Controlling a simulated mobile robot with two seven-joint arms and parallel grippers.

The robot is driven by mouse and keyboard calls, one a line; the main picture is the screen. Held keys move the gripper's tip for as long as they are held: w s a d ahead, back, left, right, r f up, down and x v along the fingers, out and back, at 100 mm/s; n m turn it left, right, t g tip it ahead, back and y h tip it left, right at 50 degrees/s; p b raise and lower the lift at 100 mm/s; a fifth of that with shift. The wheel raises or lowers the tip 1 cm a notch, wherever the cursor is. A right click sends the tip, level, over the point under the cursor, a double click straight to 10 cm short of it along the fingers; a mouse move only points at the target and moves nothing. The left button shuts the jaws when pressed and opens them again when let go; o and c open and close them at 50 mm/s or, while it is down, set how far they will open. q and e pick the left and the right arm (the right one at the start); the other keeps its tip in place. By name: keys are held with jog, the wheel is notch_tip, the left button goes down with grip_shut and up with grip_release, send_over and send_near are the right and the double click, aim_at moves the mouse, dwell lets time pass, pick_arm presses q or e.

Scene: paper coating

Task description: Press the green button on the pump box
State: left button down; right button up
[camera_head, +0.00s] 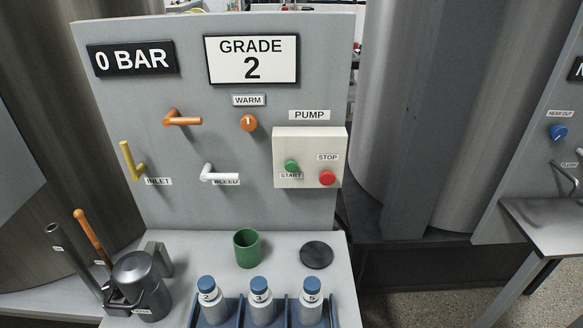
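The pump box (298,148) is a cream box on the right side of the upright grey panel, under a PUMP label. The green button (291,166) is on its left side, with a START label just below it. A red button (327,178) is at its lower right, under a STOP label. Nothing covers either button. Neither of my grippers shows in the head view.
The panel (209,90) carries a "0 BAR" display (132,59), several valve handles and an orange WARM knob (249,123). Below stand a green cup (247,248), a black disc (316,255), a blue rack with bottles (261,301) and a dark canister (140,284).

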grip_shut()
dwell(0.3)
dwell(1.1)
